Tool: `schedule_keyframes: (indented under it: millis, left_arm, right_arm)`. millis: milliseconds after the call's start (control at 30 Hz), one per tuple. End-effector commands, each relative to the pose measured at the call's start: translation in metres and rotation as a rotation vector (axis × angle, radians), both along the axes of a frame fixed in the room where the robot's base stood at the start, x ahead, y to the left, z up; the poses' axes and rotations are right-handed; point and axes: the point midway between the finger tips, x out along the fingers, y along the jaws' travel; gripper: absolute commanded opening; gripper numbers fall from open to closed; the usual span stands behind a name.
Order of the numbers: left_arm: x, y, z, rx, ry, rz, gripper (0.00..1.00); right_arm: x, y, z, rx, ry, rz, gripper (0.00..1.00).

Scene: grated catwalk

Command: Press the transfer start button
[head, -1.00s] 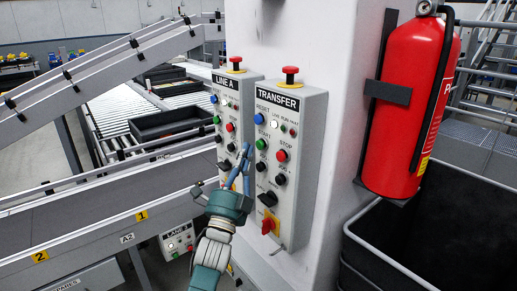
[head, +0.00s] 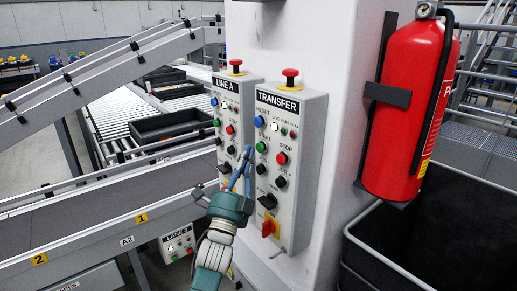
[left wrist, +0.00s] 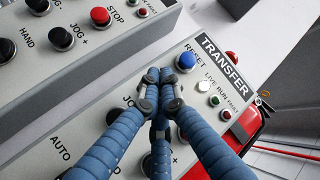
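The transfer panel (head: 290,185) is a grey box on a white column, with a TRANSFER label. Its green start button (head: 261,146) sits below the blue reset button (head: 259,121) and left of the red stop button (head: 282,158). My left gripper (head: 246,152) has its blue fingertips together just left of and slightly below the start button, apart from it in the picture. In the left wrist view the closed fingertips (left wrist: 155,80) lie over the panel below the blue reset button (left wrist: 185,62). The start button is hidden there. My right gripper is not in view.
The LINE A panel (head: 226,130) stands close on the left with similar buttons. Red emergency knobs (head: 290,77) top both panels. A red fire extinguisher (head: 412,110) hangs at the right above a dark bin (head: 400,270). Conveyors (head: 95,205) run at the left.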

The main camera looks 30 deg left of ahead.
Motion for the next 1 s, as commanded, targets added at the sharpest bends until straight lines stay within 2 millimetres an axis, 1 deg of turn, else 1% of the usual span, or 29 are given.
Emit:
schedule_keyframes:
  millis: [467, 767, 1000]
  left_arm:
    - [0.0001, 0.0000, 0.0000, 0.000, 0.000, 0.000, 0.00]
    - [0.0075, -0.0031, 0.0001, -0.001, -0.001, 0.000, 0.00]
    - [0.0078, -0.0032, 0.0002, 0.000, 0.000, 0.000, 0.00]
  right_arm:
    - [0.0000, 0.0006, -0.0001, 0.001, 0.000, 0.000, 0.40]
    - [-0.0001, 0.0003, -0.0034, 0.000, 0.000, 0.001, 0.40]
    - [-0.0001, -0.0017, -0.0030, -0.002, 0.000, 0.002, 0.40]
